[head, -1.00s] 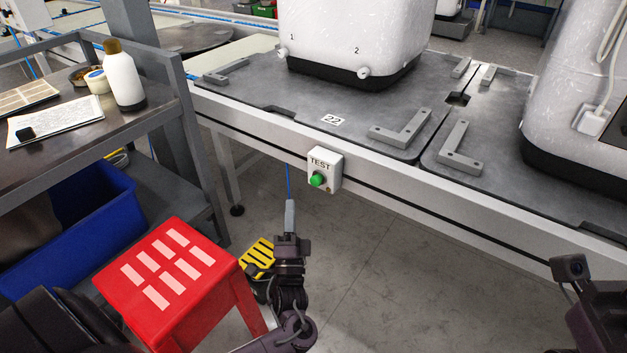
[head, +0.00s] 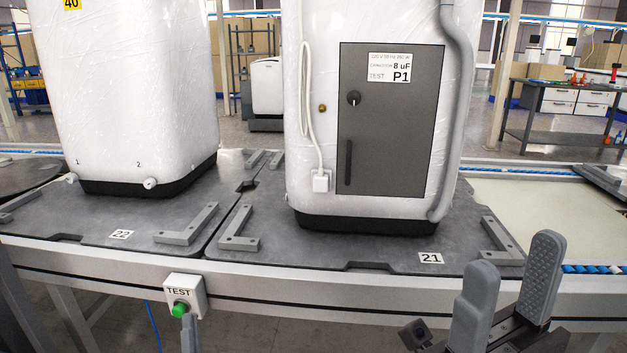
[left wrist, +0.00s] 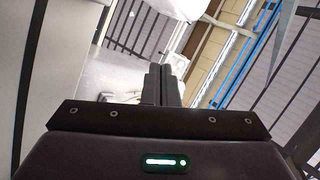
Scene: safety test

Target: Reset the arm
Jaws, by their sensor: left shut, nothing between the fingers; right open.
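My right gripper (head: 513,258) is at the lower right of the head view. Its two grey fingers point up and stand well apart, empty, in front of the conveyor edge near plate 21.
A wrapped white unit with a grey door panel (head: 390,130) stands on plate 21 (head: 320,253). Another wrapped unit (head: 130,85) stands on plate 22 at left. The conveyor's front rail (head: 330,293) runs across below. A workbench (head: 560,95) is far behind.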

